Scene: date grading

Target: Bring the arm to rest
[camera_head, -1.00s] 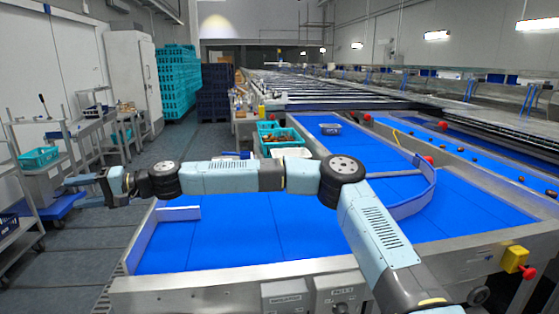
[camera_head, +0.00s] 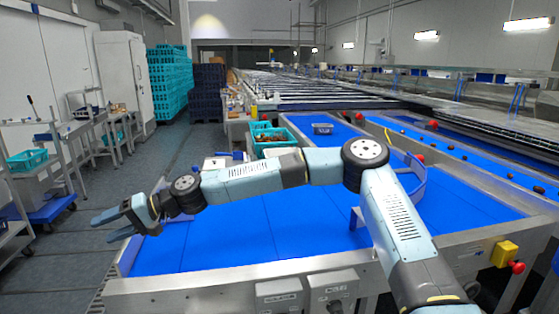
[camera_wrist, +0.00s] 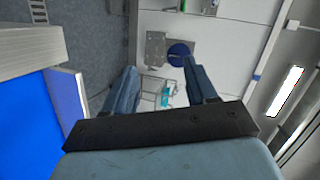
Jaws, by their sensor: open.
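My gripper (camera_head: 103,226) is at the left in the head view, at the end of my light blue arm, which reaches from the lower right across the near end of the blue belt table (camera_head: 290,225). The gripper points left, beyond the table's left edge. In the wrist view its two fingers (camera_wrist: 160,90) stand apart with nothing between them, so it is open and empty. Beyond the fingers the wrist view shows floor and a wall. My arm hides part of the belt table.
A teal crate of dates (camera_head: 278,150) and a small clear tray (camera_head: 323,128) are at the table's far side. A cart with a teal basket (camera_head: 27,160) stands at the left. Stacked teal crates (camera_head: 168,85) are behind. A red and yellow button box (camera_head: 505,253) is front right. Grey floor lies left.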

